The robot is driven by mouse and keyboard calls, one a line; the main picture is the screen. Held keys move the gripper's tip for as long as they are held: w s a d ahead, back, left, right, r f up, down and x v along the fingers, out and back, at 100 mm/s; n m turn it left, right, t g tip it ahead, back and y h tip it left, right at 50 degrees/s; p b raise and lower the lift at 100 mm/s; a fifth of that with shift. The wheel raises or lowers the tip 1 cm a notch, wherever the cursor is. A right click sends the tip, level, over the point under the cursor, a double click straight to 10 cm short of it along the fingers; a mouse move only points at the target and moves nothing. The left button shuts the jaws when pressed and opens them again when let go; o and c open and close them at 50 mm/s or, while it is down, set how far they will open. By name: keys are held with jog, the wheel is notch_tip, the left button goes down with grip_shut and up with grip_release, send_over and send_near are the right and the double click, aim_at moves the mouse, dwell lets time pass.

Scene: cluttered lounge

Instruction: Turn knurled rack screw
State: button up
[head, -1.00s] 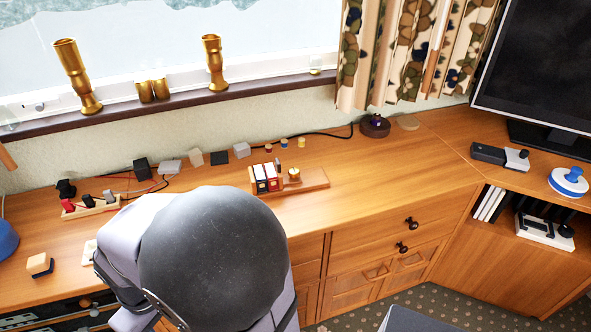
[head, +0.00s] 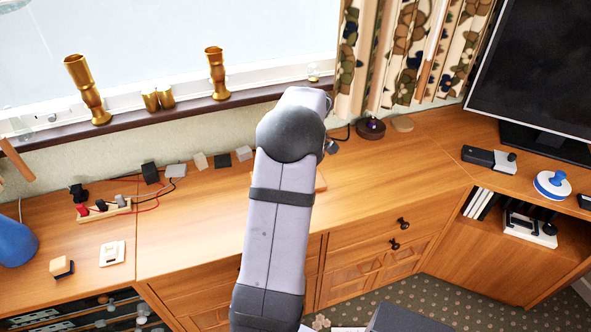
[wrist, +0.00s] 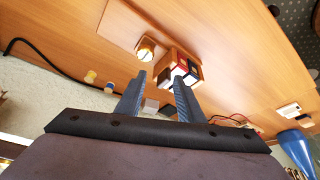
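A black rack (head: 75,318) sits in the desk's lower left opening, with a small brass-coloured knob (head: 103,298) and paler knobs on its front. These are too small to tell whether they are knurled. My gripper (wrist: 159,76) is open and empty in the wrist view, its two fingers apart above the desk. It is far from the rack, to the right of it. In the head view my arm hides most of the gripper. The rack does not show in the wrist view.
A power strip (head: 104,208), white switch plate (head: 112,253) and blue object (head: 15,242) are at left.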

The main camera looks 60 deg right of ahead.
jog(key=shift+m, duration=0.4)
jog(key=shift+s+d+f+p, duration=0.1)
jog(key=shift+d+f+p, duration=0.3)
jog(key=shift+f, duration=0.85)
jog(key=shift+s+d+f+p, duration=0.15)
jog(key=shift+d+f, duration=0.5)
jog(key=shift+f, duration=0.6)
jog(key=shift+s+d+f+p, duration=0.15)
jog(key=shift+d+f, duration=0.35)
jog(key=shift+f, duration=0.75)
jog(key=c, duration=0.8)
